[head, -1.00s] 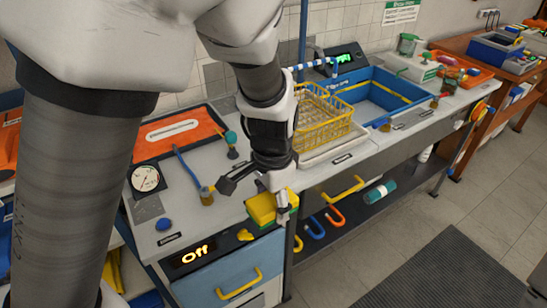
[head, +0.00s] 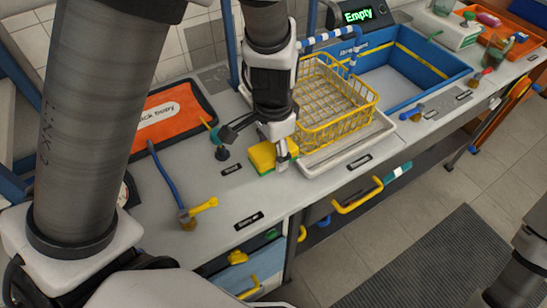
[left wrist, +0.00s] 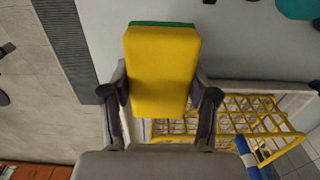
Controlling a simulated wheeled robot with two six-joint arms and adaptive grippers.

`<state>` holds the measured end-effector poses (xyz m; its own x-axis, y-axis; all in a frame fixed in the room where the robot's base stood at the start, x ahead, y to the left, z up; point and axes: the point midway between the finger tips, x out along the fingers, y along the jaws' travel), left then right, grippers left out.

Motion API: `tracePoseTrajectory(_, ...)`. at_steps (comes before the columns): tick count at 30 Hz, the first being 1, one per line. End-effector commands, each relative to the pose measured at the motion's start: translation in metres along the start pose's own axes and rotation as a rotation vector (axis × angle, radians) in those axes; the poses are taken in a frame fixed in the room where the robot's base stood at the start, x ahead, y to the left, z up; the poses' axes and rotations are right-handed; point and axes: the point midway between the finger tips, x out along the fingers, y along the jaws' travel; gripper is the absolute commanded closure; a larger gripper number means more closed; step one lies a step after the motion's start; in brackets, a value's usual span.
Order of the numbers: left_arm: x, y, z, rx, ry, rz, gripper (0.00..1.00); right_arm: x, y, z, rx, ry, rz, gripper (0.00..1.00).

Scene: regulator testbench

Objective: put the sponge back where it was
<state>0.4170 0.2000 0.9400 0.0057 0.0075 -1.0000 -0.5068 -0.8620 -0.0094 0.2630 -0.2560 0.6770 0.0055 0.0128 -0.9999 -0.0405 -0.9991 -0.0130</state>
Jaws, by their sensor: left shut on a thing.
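My left gripper (head: 264,148) is shut on the sponge (head: 262,157), a yellow block with a green layer. It holds the sponge at the counter, just left of the yellow wire dish rack (head: 335,105). I cannot tell if the sponge touches the counter. In the left wrist view the sponge (left wrist: 160,70) sits between both fingers, its yellow face toward the camera and a green edge at the far end. My right gripper is not in view.
The rack stands on a white tray (head: 350,148), with a blue sink basin (head: 425,62) behind it. An orange mat (head: 168,115) and a blue-handled brush (head: 166,180) lie to the left. The grey counter (head: 215,185) is bare in front of the sponge.

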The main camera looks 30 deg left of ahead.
Motion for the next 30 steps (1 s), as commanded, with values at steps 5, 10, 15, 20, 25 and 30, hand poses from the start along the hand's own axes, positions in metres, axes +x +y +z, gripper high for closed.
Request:
tracePoseTrajectory(5,0.029,0.0,0.001,-0.001,-0.003,0.002,0.79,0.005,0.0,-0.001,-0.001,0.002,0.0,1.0)
tracePoseTrajectory(10,0.045,0.0,0.0,0.0,0.001,-0.001,0.79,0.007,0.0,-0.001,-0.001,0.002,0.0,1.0)
tracePoseTrajectory(15,0.044,0.0,-0.001,0.0,0.001,-0.001,0.79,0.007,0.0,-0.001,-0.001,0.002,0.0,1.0)
tracePoseTrajectory(20,0.048,0.0,-0.001,0.001,0.001,-0.001,0.34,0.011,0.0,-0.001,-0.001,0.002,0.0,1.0)
tracePoseTrajectory(25,0.047,0.0,-0.001,0.0,0.001,-0.001,0.16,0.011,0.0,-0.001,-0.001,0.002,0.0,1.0)
tracePoseTrajectory(30,0.047,0.0,-0.001,0.0,0.001,-0.001,0.16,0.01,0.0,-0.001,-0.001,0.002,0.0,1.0)
